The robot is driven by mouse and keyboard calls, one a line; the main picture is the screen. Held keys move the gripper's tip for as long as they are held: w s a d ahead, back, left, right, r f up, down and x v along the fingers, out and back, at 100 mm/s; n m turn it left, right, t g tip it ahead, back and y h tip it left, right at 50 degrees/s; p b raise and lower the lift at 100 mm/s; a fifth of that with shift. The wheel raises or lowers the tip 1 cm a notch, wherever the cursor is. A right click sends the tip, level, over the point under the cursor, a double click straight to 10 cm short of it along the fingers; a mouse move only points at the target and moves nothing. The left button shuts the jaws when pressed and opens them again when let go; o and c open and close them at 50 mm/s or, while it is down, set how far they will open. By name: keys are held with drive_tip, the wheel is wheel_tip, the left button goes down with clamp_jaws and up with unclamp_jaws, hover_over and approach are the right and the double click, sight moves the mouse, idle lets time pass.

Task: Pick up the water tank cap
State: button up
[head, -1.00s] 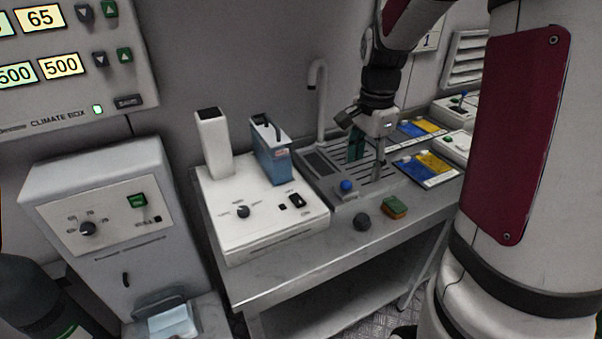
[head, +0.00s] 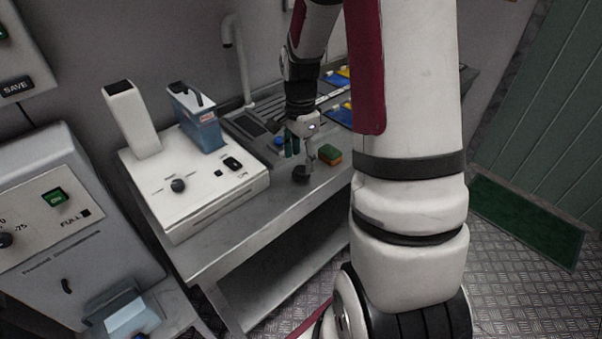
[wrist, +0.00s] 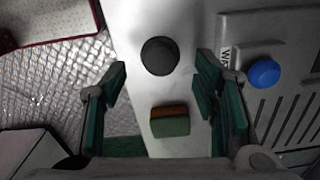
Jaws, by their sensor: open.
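A dark round cap (head: 301,175), which looks like the water tank cap, lies on the steel bench near its front edge. In the wrist view the dark cap (wrist: 160,56) is just beyond my fingertips, roughly centred between them. My gripper (head: 301,152) is above the bench, close to the cap, pointing down. In the wrist view my gripper (wrist: 162,78) has its green-padded fingers spread wide with nothing held. I cannot tell the exact height of the fingertips over the cap.
A green and orange sponge (head: 329,155) lies right of the cap; in the wrist view the sponge (wrist: 170,122) sits between the fingers. A blue knob (wrist: 264,74) is on the drain unit. A white device (head: 222,184) with a blue tank (head: 203,130) stands left.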

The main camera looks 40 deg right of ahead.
sight(301, 169)
drive_tip(key=shift+d+f, duration=0.1)
drive_tip(key=shift+f, duration=1.8)
drive_tip(key=c, duration=1)
drive_tip(key=shift+o, duration=0.2)
drive_tip(key=shift+r, duration=0.1)
drive_tip(key=shift+r, duration=0.8)
drive_tip(key=shift+s+r, duration=0.15)
drive_tip(key=shift+r, duration=0.4)
drive_tip(key=shift+s+r, duration=0.15)
drive_tip(key=shift+r, duration=0.35)
drive_tip(key=s+a+r, duration=0.1)
drive_tip(key=s+a, duration=0.3)
drive_tip(key=s, duration=1.1)
drive_tip(key=shift+p, duration=0.35)
